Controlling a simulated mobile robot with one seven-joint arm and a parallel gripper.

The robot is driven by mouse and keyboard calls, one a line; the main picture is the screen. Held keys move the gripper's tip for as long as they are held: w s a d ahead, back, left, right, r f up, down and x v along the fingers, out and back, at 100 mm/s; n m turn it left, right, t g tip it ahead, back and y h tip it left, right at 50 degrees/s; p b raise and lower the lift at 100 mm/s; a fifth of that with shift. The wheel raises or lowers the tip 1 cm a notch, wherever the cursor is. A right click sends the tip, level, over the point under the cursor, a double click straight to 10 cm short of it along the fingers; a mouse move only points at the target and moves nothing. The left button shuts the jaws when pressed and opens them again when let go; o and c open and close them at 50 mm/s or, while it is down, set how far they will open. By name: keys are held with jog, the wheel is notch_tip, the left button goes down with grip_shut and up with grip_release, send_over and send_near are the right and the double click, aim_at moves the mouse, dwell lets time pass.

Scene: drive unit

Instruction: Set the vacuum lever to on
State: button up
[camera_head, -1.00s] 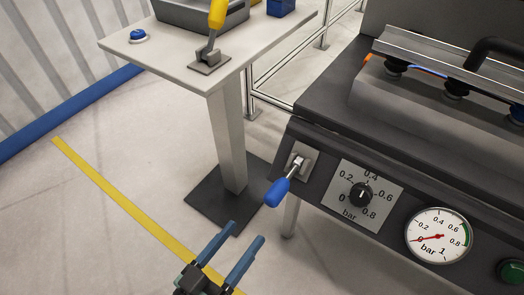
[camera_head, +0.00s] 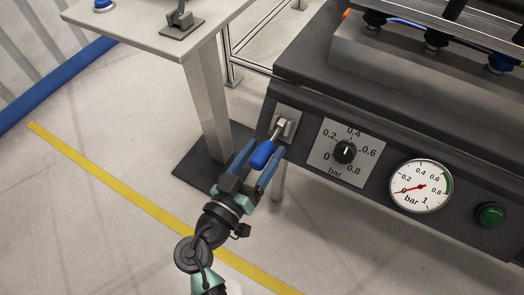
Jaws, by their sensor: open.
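The vacuum lever (camera_head: 262,154) has a blue handle on a metal stem. It sits on a small light plate (camera_head: 287,121) at the left end of the machine's dark front panel, and the handle points down and to the left. My gripper (camera_head: 258,160) is at the handle, with its blue-grey fingers open on either side of it. Whether a finger touches the handle cannot be told. The gauge (camera_head: 420,186) on the same panel has its red needle near the low end of the scale.
Right of the lever are a black pressure knob (camera_head: 345,152) and a green button (camera_head: 490,215). A side table (camera_head: 140,28) on a post stands at the upper left, carrying another lever base (camera_head: 181,25). Open floor with a yellow line (camera_head: 120,186) lies to the left.

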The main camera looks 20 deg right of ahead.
grip_shut()
dwell(0.4)
dwell(1.1)
